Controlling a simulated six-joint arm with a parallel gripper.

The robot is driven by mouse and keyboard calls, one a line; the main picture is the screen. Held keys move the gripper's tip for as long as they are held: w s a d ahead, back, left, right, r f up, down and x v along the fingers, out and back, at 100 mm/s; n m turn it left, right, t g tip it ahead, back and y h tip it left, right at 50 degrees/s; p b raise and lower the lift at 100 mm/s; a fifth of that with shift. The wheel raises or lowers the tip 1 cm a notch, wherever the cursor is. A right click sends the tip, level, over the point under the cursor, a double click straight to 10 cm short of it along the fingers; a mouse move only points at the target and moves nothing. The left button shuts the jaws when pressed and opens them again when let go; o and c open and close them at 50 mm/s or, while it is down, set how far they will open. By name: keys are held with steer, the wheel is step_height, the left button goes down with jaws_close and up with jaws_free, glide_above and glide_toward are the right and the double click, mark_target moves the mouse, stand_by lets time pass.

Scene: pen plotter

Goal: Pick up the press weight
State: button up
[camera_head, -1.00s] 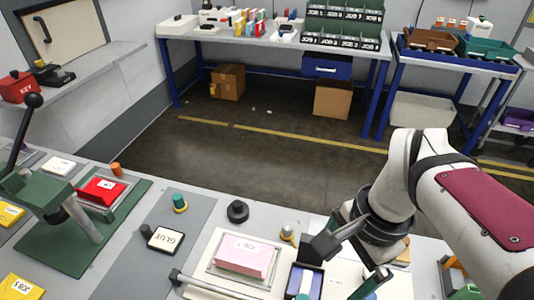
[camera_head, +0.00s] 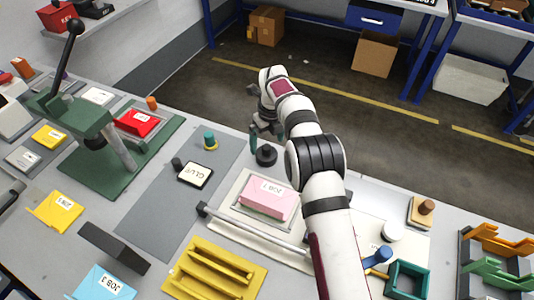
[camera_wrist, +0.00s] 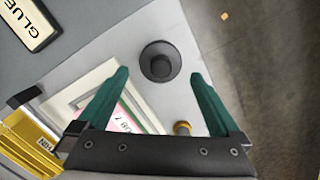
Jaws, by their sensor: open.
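The press weight, which I take to be the round black piece with a knob (camera_head: 266,157), stands on the grey bench near its far edge, behind the pink JOB 7 pad. In the wrist view the black weight (camera_wrist: 160,65) lies ahead, between the lines of the two green fingers. My gripper (camera_head: 265,139) is open and empty above the weight, pointing down. It also shows in the wrist view (camera_wrist: 160,76), with clear gaps on both sides of the weight. Contact is not visible.
The pink JOB 7 pad (camera_head: 266,198) lies in a frame near the weight. A GLUE pad (camera_head: 195,174) and a teal-topped bottle (camera_head: 210,141) stand to the left. A small brass-coloured knob (camera_wrist: 182,128) is near the right finger. The bench drops to the floor just beyond the weight.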

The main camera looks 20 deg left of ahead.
mark_target(267, 147)
steer(key=f, duration=0.5)
steer(key=shift+w+a+f, duration=0.1)
steer(key=shift+w+a, duration=0.15)
jaws_close()
